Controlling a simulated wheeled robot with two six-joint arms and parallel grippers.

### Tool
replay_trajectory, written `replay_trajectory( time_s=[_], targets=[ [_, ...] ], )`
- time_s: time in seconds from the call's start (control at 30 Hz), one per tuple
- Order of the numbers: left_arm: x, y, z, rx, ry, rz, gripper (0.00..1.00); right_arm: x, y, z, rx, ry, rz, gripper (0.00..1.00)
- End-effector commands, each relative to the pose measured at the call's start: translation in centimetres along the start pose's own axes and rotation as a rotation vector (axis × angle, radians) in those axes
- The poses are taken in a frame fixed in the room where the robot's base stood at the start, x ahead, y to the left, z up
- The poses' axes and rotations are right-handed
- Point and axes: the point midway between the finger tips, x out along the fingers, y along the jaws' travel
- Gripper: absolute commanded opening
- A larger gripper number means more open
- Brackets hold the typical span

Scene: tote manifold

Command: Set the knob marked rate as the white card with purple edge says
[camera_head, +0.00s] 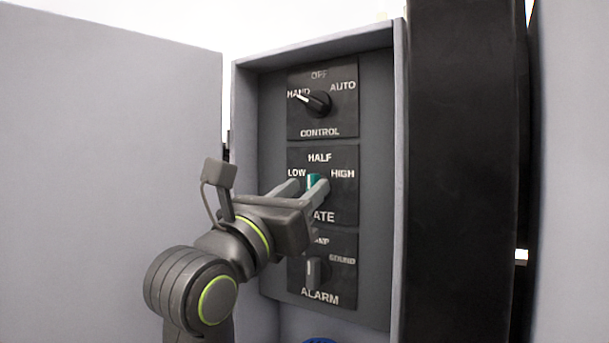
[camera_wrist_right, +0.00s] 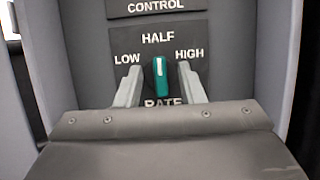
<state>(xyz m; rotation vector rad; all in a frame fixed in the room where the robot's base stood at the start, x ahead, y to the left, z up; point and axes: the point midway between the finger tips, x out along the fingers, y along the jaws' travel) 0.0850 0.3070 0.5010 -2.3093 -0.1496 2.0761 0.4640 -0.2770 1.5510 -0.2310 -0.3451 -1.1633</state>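The RATE knob, teal with a white pointer line, sits on a black plate marked LOW, HALF and HIGH; it shows in the head view (camera_head: 313,181) and the right wrist view (camera_wrist_right: 160,76). Its pointer line stands upright, toward HALF. My right gripper (camera_head: 303,188) is at this plate, with its two grey fingers on either side of the knob. In the right wrist view (camera_wrist_right: 160,88) a gap shows between each finger and the knob, so the gripper is open. The card with the purple edge and my left gripper are not in view.
The CONTROL knob (camera_head: 316,102) above points to HAND. The ALARM knob (camera_head: 311,270) sits below, partly behind my right gripper. Cabinet side walls (camera_head: 398,180) and an open grey door (camera_head: 110,150) flank the panel. A blue thing (camera_head: 320,341) shows at the bottom edge.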

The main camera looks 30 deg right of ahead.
Motion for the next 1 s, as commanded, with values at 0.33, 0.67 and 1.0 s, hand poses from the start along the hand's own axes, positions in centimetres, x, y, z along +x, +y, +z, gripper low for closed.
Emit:
replay_trajectory(
  time_s=[0.33,0.67,1.0],
  targets=[
    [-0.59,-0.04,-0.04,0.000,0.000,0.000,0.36,1.14,-0.01,-0.03,0.000,0.000,0.001,0.35],
    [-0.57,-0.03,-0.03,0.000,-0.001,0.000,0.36,1.11,-0.01,-0.02,0.000,0.000,0.001,0.12],
    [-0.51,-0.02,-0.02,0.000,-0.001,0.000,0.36,1.10,0.00,-0.02,0.008,0.000,-0.003,0.00]
  ],
)
